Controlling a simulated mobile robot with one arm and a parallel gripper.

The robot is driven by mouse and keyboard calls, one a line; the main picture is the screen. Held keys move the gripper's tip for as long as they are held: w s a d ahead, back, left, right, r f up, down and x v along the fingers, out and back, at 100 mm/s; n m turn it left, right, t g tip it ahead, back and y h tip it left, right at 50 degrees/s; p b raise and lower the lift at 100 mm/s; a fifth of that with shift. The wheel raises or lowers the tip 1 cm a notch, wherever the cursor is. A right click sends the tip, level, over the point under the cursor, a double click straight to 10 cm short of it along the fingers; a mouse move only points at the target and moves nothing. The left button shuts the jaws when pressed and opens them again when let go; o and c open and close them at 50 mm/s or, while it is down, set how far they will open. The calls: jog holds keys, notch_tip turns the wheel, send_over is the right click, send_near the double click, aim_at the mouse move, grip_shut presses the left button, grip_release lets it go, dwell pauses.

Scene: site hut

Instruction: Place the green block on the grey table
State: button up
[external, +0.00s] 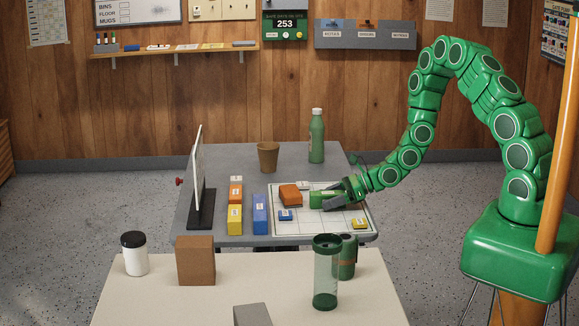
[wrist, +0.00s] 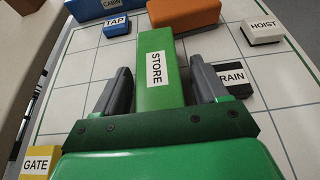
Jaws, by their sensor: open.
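The green block (external: 326,200), labelled STORE, lies on a white gridded board (external: 312,224) that rests on the grey table (external: 222,166). In the wrist view the green block (wrist: 153,60) runs lengthwise between the two fingers of my gripper (wrist: 160,72). The fingers are open, with a visible gap on each side of the block. In the external view my gripper (external: 346,194) reaches in low from the right. It covers the near end of the block.
An orange block (external: 290,195), a small blue TAP block (external: 286,215), a yellow GATE block (external: 360,223), a white HOIST block (wrist: 263,32) and a black DRAIN block (wrist: 236,79) surround it. A cup (external: 268,157) and bottle (external: 316,136) stand behind. The table's back left is clear.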

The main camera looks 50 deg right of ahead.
jog(key=shift+r, duration=0.1)
jog(key=shift+v, duration=5.9)
jog(key=s+a+r+n+g+y, duration=0.1)
jog(key=s+a+r+n+g, duration=0.1)
jog(key=s+a+r+n, duration=0.3)
jog(key=s+a+r+n+g+y, duration=0.2)
jog(key=a+r+n+g, duration=0.15)
jog(key=r, duration=0.35)
jog(key=s+a+r+n+g+y, duration=0.1)
jog(key=s+a+r+n+g, duration=0.15)
jog(key=a+r+n, duration=0.3)
jog(key=s+r+n+g+h, duration=0.2)
jog(key=s+r+n, duration=0.15)
jog(key=s, duration=0.35)
jog(key=s+r+n+g+h, duration=0.2)
jog(key=s+n, duration=0.2)
jog(key=s, duration=0.2)
jog(key=s+d+r+n+h, duration=0.2)
jog(key=s+d+h, duration=0.2)
jog(key=s+d, duration=0.2)
jog(key=s+d+r+n+h, duration=0.3)
jog(key=s+d+h, duration=0.2)
jog(key=s+d, duration=0.2)
jog(key=shift+d+t+h, duration=0.3)
jog(key=shift+d, duration=0.75)
jog(key=shift+a+r+n, duration=0.1)
jog(key=shift+n, duration=0.15)
